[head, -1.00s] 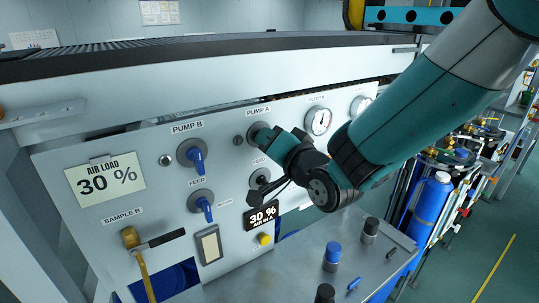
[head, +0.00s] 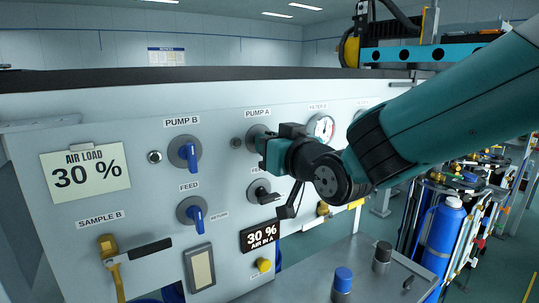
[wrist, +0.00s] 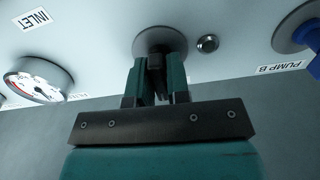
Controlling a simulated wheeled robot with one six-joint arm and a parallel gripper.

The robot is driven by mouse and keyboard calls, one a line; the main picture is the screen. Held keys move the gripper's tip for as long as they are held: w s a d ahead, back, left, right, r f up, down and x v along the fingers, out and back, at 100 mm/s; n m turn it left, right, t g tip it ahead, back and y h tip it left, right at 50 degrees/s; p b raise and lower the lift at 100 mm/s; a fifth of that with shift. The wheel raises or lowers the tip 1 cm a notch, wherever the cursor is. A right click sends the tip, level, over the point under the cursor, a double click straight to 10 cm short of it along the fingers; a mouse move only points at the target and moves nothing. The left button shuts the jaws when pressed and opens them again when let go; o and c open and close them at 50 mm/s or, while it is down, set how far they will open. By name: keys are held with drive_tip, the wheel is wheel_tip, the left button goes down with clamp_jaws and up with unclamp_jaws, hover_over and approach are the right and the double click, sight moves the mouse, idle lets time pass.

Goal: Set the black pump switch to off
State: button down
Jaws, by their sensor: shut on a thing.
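The black pump switch (wrist: 155,65) sits on a grey round base under the PUMP A label in the head view. In the wrist view it shows as a dark handle between my two fingers. My gripper (head: 268,148) is at this switch, with its fingers shut on the handle from both sides. In the head view the gripper hides the handle, and only part of the grey base (head: 254,134) shows. I cannot tell the handle's exact setting or any position marks.
The blue PUMP B switch (head: 188,153) and the blue FEED switch (head: 195,214) are to the left. A black lever (head: 262,193) sits just below my gripper. A gauge (head: 322,127) is to the right. A metal bench with a blue-capped post (head: 342,281) stands in front.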

drive_tip(key=shift+f+n, duration=0.1)
drive_tip(key=shift+n, duration=0.2)
idle(0.4)
drive_tip(key=c, duration=1.2)
unclamp_jaws()
drive_tip(key=shift+o, duration=0.2)
drive_tip(key=shift+s+d, duration=0.1)
drive_tip(key=b+v, duration=0.4)
drive_tip(key=v, duration=1.3)
drive_tip(key=shift+d, duration=0.15)
